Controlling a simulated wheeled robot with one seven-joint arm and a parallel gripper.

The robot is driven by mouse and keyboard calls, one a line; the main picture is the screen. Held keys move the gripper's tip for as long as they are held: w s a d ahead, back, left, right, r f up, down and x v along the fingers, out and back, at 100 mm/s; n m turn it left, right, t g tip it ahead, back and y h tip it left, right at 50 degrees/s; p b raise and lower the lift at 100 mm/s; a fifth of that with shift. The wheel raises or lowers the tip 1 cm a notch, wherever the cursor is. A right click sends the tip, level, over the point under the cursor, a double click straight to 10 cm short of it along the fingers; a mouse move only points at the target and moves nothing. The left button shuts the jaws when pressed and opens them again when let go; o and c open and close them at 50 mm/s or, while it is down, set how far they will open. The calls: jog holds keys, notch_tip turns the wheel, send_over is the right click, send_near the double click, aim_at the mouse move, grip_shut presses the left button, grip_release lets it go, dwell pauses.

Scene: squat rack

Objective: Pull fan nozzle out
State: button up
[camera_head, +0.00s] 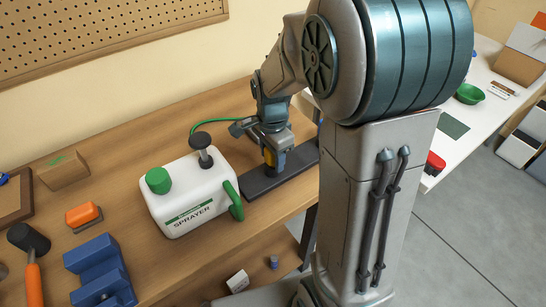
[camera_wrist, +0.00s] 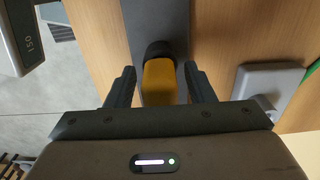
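The fan nozzle looks to be the yellow piece (camera_wrist: 158,82) with a black round collar in the wrist view. It sits at a dark grey bar (camera_wrist: 152,20) on the wooden bench. In the head view a bit of yellow (camera_head: 270,156) shows under my gripper (camera_head: 272,160), above the same dark bar (camera_head: 258,187). In the wrist view my gripper (camera_wrist: 160,70) is open, with one black finger on each side of the yellow piece. A gap shows on both sides. How the nozzle is seated in the bar is hidden.
A white sprayer tank (camera_head: 185,205) with a green cap, handle and hose stands left of my gripper. A blue vise-like block (camera_head: 98,268), a mallet (camera_head: 28,240) and an orange item (camera_head: 82,214) lie farther left. Bare wood lies behind the tank.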

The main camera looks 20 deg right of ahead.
grip_shut()
jog(key=shift+r+p, duration=0.55)
jog(key=shift+r, duration=0.15)
jog(key=shift+r+p, duration=3.5)
jog(key=shift+r, duration=1.1)
